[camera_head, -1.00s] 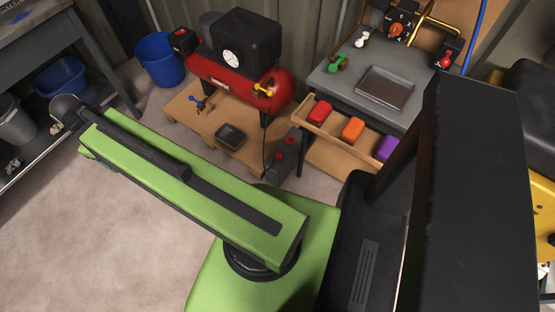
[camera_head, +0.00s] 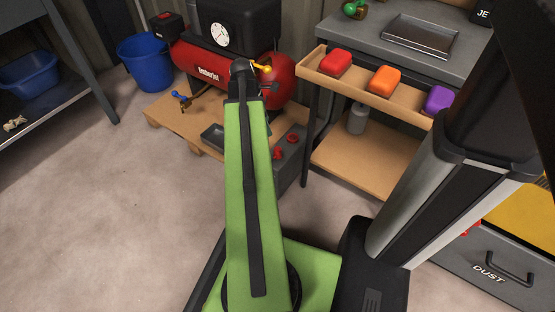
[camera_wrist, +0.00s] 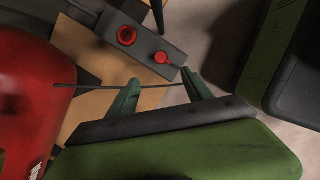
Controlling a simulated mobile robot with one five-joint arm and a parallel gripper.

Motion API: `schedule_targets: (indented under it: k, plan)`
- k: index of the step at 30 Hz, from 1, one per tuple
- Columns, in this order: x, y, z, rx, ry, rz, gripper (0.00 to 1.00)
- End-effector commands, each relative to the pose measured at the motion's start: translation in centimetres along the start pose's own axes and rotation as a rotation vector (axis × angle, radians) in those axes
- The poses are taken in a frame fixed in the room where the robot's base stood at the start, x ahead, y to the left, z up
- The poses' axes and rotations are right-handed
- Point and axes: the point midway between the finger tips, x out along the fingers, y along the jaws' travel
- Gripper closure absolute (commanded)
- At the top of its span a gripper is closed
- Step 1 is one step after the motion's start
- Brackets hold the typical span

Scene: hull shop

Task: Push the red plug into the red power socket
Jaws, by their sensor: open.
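A thin dark cable (camera_wrist: 70,86) passes near the fingertips.
The red compressor (camera_head: 215,70) stands on a wooden pallet (camera_head: 165,122) left of the box. A dark tray (camera_head: 212,135) lies on the pallet. A workbench with a wooden shelf (camera_head: 345,160) is close on the right.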

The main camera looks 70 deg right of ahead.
Motion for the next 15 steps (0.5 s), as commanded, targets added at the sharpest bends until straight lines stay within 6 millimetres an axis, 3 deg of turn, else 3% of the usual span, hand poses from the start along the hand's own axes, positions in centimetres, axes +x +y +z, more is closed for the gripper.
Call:
schedule_targets:
  k: [8,15]
  plan:
    - [0.3,0.0,-0.2,0.0,0.0,0.001,0.41]
    - [4.6,0.0,-0.5,0.001,0.001,0.0,0.41]
